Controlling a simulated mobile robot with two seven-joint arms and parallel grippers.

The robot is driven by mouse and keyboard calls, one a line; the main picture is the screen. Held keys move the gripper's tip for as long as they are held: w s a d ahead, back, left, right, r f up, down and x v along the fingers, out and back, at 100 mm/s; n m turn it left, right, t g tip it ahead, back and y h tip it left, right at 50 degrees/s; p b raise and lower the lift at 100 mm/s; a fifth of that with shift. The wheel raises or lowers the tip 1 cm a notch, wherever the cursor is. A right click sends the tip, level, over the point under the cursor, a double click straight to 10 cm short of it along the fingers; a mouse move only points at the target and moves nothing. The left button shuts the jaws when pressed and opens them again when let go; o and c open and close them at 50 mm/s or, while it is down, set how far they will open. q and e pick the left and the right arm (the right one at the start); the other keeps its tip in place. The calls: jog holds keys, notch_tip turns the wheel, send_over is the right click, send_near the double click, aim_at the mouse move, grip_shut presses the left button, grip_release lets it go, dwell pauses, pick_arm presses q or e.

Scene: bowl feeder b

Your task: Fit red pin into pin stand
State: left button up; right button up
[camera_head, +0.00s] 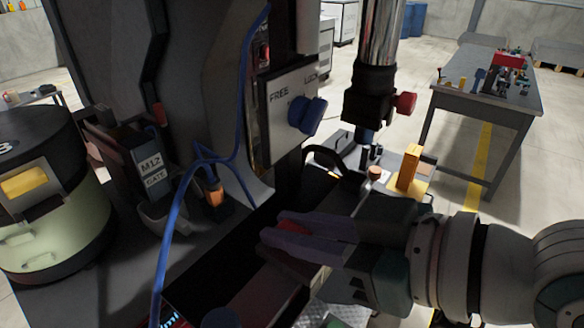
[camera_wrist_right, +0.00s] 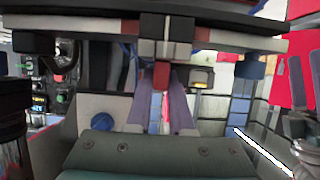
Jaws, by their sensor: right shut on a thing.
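My right gripper (camera_head: 284,234) reaches in from the right in the head view, with its dark purple fingers shut on a small red piece, likely the red pin (camera_head: 293,227). The fingers hide most of it. It is held in the air above a dark recess in the machine. In the right wrist view the gripper (camera_wrist_right: 164,82) shows with a red piece (camera_wrist_right: 162,75) at its fingertips, but where this piece ends is unclear. I cannot pick out the pin stand with certainty. My left gripper is not in view.
A machine panel (camera_head: 290,106) with a blue knob stands behind the gripper. A blue cable (camera_head: 171,232) hangs on the left, near a round green-and-black bowl unit (camera_head: 52,220). A yellow block (camera_head: 409,168) stands to the right. A far table (camera_head: 487,99) holds small coloured parts.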

aim_at(294, 229)
grip_shut()
jog(key=shift+r, duration=0.5)
notch_tip(294, 229, up, 19)
jog(key=shift+b, duration=0.3)
